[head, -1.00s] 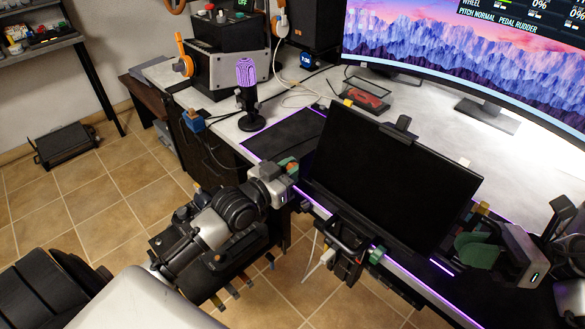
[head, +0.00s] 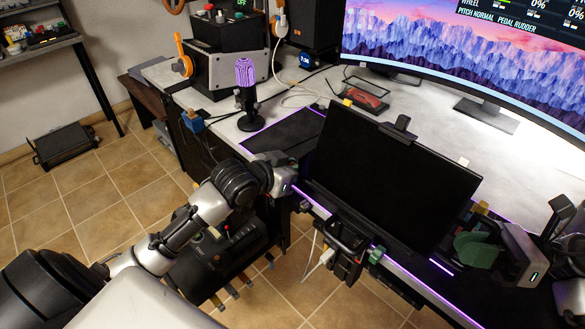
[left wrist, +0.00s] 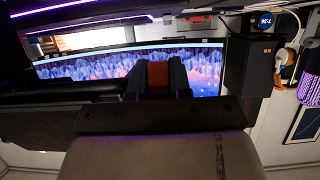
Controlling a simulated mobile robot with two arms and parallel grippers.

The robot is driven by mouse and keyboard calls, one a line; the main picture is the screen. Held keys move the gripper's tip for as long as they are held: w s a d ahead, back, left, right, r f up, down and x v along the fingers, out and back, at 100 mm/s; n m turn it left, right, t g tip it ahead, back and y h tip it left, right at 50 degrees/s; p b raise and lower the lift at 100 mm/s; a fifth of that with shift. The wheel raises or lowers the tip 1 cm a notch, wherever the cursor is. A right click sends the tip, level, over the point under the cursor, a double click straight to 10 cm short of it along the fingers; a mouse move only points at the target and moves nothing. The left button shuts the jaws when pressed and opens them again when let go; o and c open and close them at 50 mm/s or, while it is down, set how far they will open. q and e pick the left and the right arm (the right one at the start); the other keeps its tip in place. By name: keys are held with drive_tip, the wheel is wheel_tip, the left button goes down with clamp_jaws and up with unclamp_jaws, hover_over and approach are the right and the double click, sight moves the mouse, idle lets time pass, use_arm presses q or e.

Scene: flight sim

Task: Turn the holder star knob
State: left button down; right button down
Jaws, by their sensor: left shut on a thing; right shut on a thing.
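My left gripper (head: 287,179) is at the left edge of the black panel (head: 385,175), with its fingertips mostly hidden in the head view. In the left wrist view its dark fingers (left wrist: 158,76) are shut on an orange-brown piece (left wrist: 158,75). I cannot tell if this is the star knob. My right gripper (head: 495,250) is to the right of the panel, shut on a dark green rounded thing (head: 477,250), partly hidden. A small green knob (head: 376,255) shows below the panel, by a dark bracket (head: 347,240) at the desk edge. Neither gripper is at it.
The desk (head: 300,100) carries a purple microphone (head: 246,85), a red model car in a case (head: 369,101) and a large curved monitor (head: 470,60). A white cable hangs by the bracket. A black box with levers (head: 215,255) is below my left arm.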

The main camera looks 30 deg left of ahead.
drive_tip(key=shift+s, duration=0.15)
use_arm(q)
drive_tip(key=c, duration=1)
unclamp_jaws()
drive_tip(key=shift+c, duration=0.2)
drive_tip(key=v, duration=1.2)
